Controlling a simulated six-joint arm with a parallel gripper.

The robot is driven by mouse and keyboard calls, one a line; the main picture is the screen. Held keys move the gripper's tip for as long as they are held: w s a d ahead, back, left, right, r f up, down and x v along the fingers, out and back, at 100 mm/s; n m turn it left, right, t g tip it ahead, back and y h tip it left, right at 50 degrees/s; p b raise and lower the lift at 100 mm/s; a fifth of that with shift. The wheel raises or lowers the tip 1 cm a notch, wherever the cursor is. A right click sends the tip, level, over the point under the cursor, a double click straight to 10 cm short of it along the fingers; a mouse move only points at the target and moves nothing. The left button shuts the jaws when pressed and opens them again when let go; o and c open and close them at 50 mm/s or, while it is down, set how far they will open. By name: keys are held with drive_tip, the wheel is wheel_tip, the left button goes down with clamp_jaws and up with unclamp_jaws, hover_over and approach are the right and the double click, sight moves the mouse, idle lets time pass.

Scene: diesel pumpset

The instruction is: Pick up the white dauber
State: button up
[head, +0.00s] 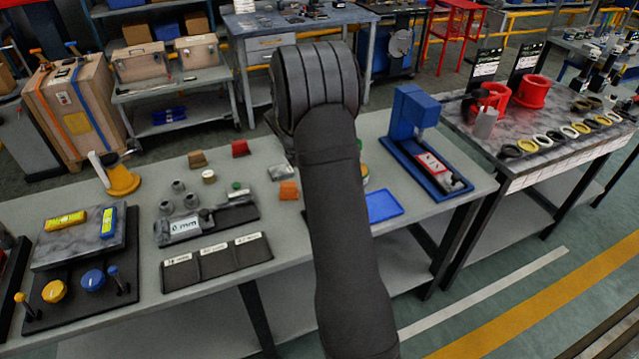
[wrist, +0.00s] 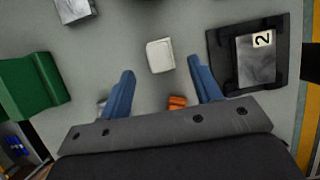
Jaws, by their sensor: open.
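In the wrist view a small white block-like piece (wrist: 160,56), which looks like the white dauber, lies on the grey bench top. My gripper (wrist: 161,68) is open, with its two blue fingers apart and nothing between them but the bench and the pieces below. The white piece appears between and just beyond the fingertips; I cannot tell the height gap. In the head view my dark arm hides both the gripper and this piece.
An orange block (wrist: 177,102) shows near the right finger. A green block (wrist: 32,84) is at the left and a black tray with a plate marked 2 (wrist: 257,62) at the right. A blue press (head: 412,112) and a blue tray (head: 383,206) stand right of my arm.

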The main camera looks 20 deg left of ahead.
drive_tip(key=x, duration=0.5)
drive_tip(key=shift+d, duration=0.1)
drive_tip(key=c, duration=1.1)
drive_tip(key=shift+r, duration=0.2)
drive_tip(key=shift+r, duration=0.3)
drive_tip(key=r, duration=0.3)
drive_tip(key=shift+w+d+r, duration=0.1)
drive_tip(key=shift+d+r, duration=0.25)
drive_tip(key=shift+r, duration=0.05)
drive_tip(key=d+r, duration=0.2)
drive_tip(key=d, duration=0.1)
drive_tip(key=d+r, duration=0.2)
drive_tip(key=d, duration=0.2)
drive_tip(key=d+r, duration=0.2)
drive_tip(key=d, duration=0.2)
drive_tip(key=shift+s+r, duration=0.15)
drive_tip(key=shift+s, duration=0.2)
